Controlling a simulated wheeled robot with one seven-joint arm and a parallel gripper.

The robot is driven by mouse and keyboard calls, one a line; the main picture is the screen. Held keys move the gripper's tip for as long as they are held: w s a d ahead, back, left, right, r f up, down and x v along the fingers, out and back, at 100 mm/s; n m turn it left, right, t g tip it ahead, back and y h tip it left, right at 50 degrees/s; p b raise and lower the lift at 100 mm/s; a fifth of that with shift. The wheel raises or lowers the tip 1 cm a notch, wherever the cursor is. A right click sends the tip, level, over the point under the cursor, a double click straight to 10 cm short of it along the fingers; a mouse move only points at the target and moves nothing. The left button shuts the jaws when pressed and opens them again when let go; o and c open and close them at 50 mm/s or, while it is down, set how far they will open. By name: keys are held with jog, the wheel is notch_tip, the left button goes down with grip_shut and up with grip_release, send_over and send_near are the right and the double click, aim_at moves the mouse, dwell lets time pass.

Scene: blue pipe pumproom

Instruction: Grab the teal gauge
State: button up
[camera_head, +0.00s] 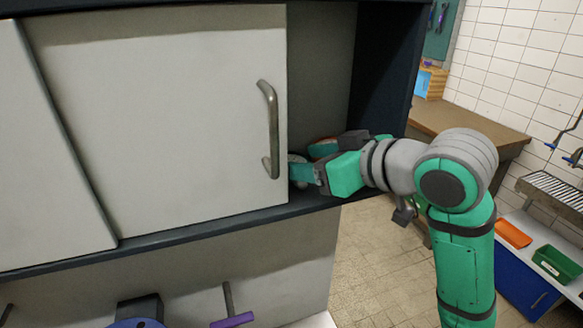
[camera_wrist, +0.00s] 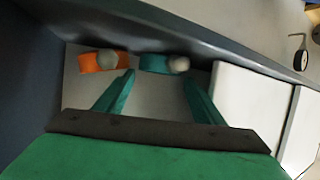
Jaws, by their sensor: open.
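The teal gauge (camera_wrist: 153,63), a short teal body with a pale grey round part, sits inside the cabinet in the wrist view. My gripper (camera_wrist: 159,76) is open, with one finger on each side of the gauge's line and the tips close to it. I cannot tell whether they touch it. In the head view my gripper (camera_head: 303,163) reaches into the cabinet's open right part, beside the sliding door's edge. There the gauge is mostly hidden by the fingers and the door.
An orange gauge (camera_wrist: 97,62) sits just left of the teal one in the wrist view. The cabinet door (camera_head: 165,115) with its metal handle (camera_head: 270,130) stands close left of my gripper. The cabinet's dark side wall (camera_head: 385,75) is to the right.

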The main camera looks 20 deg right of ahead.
jog(key=shift+w+a+f, duration=0.25)
jog(key=shift+w+f, duration=0.5)
jog(key=shift+f, duration=0.05)
jog(key=shift+r, duration=0.15)
jog(key=c, duration=0.9)
jog(key=shift+c, duration=0.2)
